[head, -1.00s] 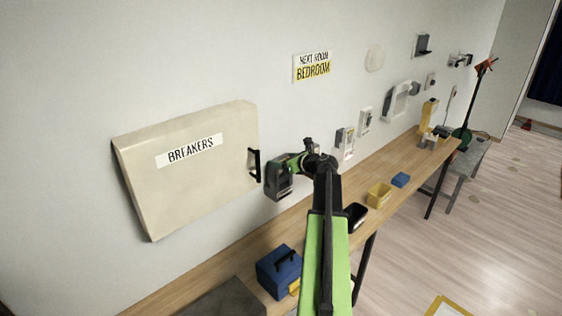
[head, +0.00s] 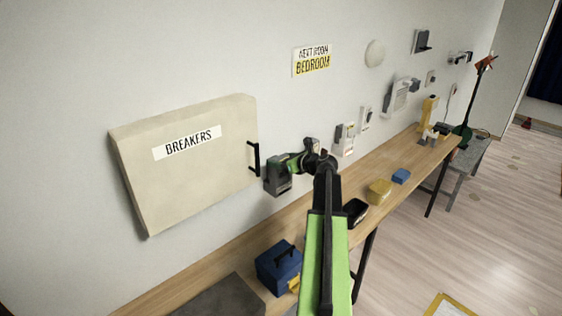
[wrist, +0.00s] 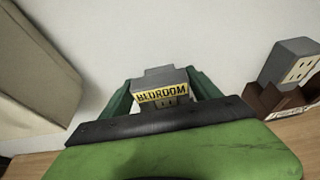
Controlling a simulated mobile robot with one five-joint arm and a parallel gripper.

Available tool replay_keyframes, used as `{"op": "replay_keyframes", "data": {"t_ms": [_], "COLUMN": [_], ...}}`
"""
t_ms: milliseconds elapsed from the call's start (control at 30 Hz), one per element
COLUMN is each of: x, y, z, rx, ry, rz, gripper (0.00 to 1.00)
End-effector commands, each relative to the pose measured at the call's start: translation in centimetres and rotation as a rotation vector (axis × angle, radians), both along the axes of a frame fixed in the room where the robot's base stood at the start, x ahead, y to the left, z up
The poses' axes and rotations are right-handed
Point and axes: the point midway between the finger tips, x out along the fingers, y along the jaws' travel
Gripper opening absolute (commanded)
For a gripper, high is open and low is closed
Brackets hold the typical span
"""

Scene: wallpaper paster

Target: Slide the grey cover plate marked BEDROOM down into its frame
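The grey cover plate (wrist: 160,75) has a yellow BEDROOM label and shows between my green fingers in the wrist view. My gripper (wrist: 160,88) has one finger against each side of it, so it looks shut on the plate. Dark slots show just below the label. In the head view my gripper (head: 296,163) is close to the wall, right of the breaker box, at a grey block (head: 277,181). The frame's edges are hidden by my gripper, and I cannot tell how far the plate sits in it.
The cream BREAKERS box (head: 190,185) with a black handle is close on the left. Sockets and switches (head: 345,138) are on the wall to the right. The wooden bench (head: 345,187) below carries a blue toolbox (head: 279,270) and small bins.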

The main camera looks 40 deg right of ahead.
Motion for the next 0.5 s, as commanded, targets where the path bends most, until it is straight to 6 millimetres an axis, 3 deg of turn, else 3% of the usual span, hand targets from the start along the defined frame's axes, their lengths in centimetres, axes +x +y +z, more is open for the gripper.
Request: {"op": "replay_keyframes", "data": {"t_ms": [33, 133, 500], "x": [0.00, 0.03, -0.59], "y": [0.01, 0.03, 0.09], "z": [0.05, 0.05, 0.40], "rx": [0.000, 0.000, 0.000], "ry": [0.000, 0.000, 0.000], "rz": [0.000, 0.001, 0.000], "gripper": [0.80, 0.92, 0.92]}}
